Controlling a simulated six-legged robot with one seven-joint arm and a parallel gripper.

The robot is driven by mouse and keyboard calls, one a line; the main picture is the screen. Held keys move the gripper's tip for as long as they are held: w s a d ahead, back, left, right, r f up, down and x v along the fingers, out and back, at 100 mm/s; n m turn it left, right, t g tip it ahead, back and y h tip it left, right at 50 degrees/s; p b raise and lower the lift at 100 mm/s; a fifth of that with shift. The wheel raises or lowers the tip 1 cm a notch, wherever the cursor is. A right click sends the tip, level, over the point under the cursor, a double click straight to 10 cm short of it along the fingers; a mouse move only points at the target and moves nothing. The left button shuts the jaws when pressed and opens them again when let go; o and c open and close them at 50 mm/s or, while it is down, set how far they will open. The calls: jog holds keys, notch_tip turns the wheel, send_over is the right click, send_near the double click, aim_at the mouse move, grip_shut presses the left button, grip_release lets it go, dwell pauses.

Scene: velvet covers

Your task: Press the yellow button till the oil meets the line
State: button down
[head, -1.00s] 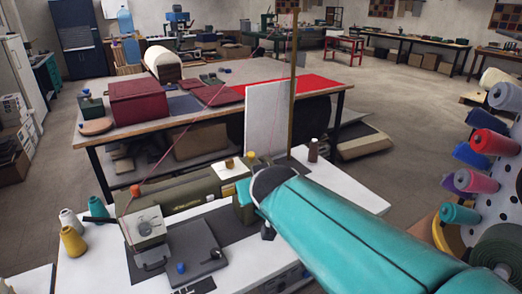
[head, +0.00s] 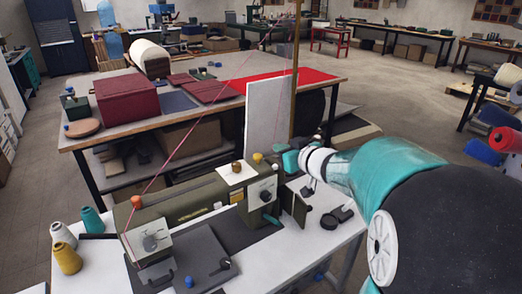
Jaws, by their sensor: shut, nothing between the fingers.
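The olive-green sewing machine (head: 190,207) stands on a white table. The yellow button (head: 258,157) is a small round knob on top of its right end. Left of it, a brown dome (head: 237,166) sits on a white plate; I cannot make out an oil level or a line there. My gripper (head: 282,150) is shut and empty, at the end of my teal and white arm reaching in from the right. It is just right of the yellow button, at about its height, with a small gap seeming to show between them.
Thread cones (head: 66,258) stand on the left of the white table (head: 318,218). An orange knob (head: 136,202) and a pink thread are at the machine's left. A white panel (head: 264,115) and a post stand behind the machine. A workbench (head: 130,130) is beyond.

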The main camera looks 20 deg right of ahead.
send_over(262, 167)
jog(key=shift+s+f, duration=0.2)
jog(key=shift+f, duration=0.45)
jog(key=shift+s+f, duration=0.15)
jog(key=shift+f, duration=0.45)
jog(key=f, duration=0.3)
jog(key=shift+w+f, duration=0.1)
jog(key=shift+w, duration=0.2)
jog(key=shift+w+f, duration=0.1)
jog(key=shift+f, duration=0.35)
jog(key=shift+f, duration=0.1)
